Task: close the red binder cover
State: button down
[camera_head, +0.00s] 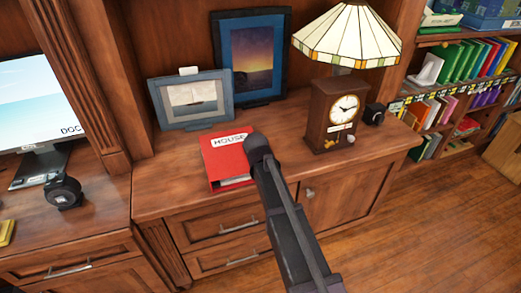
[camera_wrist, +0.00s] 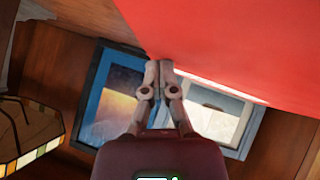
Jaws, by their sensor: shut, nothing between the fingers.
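The red binder (camera_head: 226,163) lies on the wooden cabinet top, with a white "HOUSE" label on its red face and a pale strip showing at its lower edge. My dark arm covers its right side, so I cannot tell how far the cover stands open. In the wrist view the red cover (camera_wrist: 240,40) fills the upper right, close to the camera. My gripper (camera_wrist: 158,66) is shut and empty, its fingertips beside the red edge. I cannot tell whether they touch it. In the head view the fingers are hidden behind my arm's end.
Behind the binder stand a grey picture frame (camera_head: 191,100) and a blue picture frame (camera_head: 250,59). A wooden clock (camera_head: 325,117) and a stained-glass lamp (camera_head: 347,35) stand to the right. A monitor (camera_head: 30,105) is at left. The cabinet top (camera_head: 160,195) is bare left of the binder.

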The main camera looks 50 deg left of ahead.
jog(key=shift+w+d+f, duration=0.1)
jog(key=shift+d, duration=0.05)
dwell(0.3)
jog(key=shift+w+r+p, duration=0.2)
jog(key=shift+r+p, duration=0.65)
jog(key=shift+p, duration=0.05)
jog(key=r+p, duration=0.2)
jog(key=shift+s+r+p, duration=0.25)
jog(key=shift+r+p, duration=0.15)
jog(key=w+p+v, duration=0.2)
jog(key=p+v, duration=0.4)
jog(key=v, duration=0.3)
jog(key=shift+d+r+p, duration=0.35)
jog(key=shift+d+r, duration=0.05)
jog(key=shift+d, duration=0.1)
jog(key=shift+d, duration=0.1)
